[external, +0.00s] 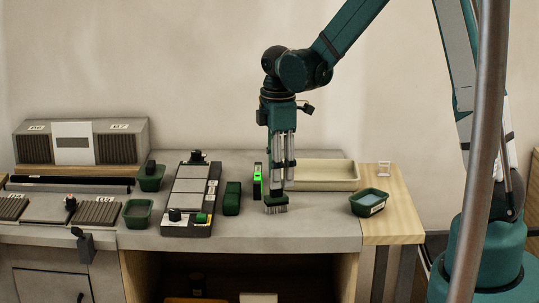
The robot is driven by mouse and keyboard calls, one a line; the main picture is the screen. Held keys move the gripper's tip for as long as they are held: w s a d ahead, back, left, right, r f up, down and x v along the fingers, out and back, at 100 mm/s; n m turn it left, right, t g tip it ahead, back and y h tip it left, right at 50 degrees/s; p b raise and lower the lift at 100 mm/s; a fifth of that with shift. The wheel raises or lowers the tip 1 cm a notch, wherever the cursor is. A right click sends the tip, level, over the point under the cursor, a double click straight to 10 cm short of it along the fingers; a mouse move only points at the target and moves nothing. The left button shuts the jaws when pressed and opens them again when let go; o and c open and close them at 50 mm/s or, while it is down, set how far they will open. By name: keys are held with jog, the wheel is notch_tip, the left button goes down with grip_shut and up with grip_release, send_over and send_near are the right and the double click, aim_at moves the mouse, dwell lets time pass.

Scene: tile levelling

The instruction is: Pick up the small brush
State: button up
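The small brush (276,200) is at the middle of the grey worktop, with a dark green body and pale bristles pointing down at the surface. My gripper (279,186) points straight down directly over the brush, its fingertips at or just above the brush's top. The fingers and the brush overlap in this view. I cannot tell whether the fingers are closed on it or whether the bristles touch the worktop.
A black device with a lit green display (257,180) stands close left of my gripper. A dark green block (232,198) and a tile fixture (190,222) are further left. A beige tray (326,164) lies behind, and a green tub (369,209) stands to the right.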

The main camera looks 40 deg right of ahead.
aim_at(276, 196)
jog(key=shift+f, duration=1)
jog(key=shift+f, duration=0.15)
jog(key=shift+w+a+f, duration=0.15)
jog(key=shift+f, duration=2.3)
jog(key=c, duration=1.1)
jog(key=shift+r, duration=0.15)
jog(key=shift+c, duration=0.4)
jog(key=shift+r, duration=4.85)
